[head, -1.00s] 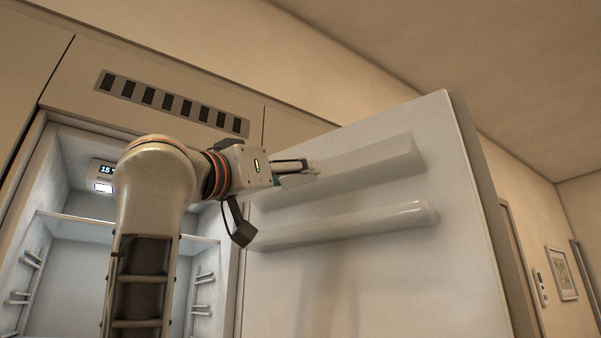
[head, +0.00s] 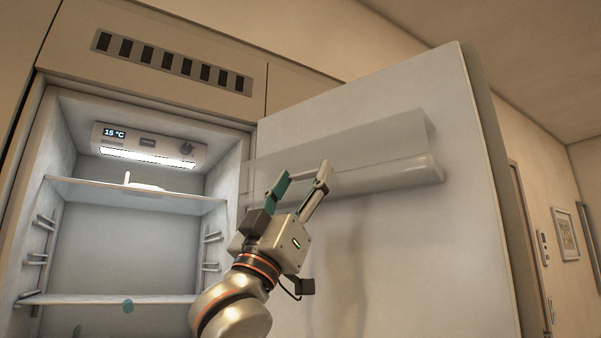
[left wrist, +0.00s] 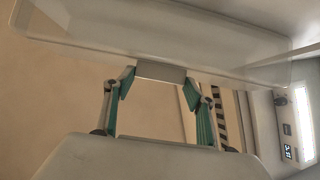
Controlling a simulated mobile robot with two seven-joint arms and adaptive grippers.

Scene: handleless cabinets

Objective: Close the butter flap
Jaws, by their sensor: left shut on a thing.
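The butter flap (head: 375,138) is a clear panel above the white door shelf (head: 405,173) on the inside of the open fridge door. How far it is swung cannot be told. My left gripper (head: 303,178) reaches up from below to its lower front edge. In the left wrist view, my left gripper (left wrist: 165,86) has a finger on each side of a small grey tab (left wrist: 162,72) at the edge of the clear panel (left wrist: 75,42), shut on it. My right gripper is not in view.
The fridge door (head: 440,260) stands open to the right. At left is the lit fridge interior with a glass shelf (head: 90,190) and a control panel (head: 150,143) reading 15 °C. A vent grille (head: 170,62) is above. A framed picture (head: 565,234) hangs at far right.

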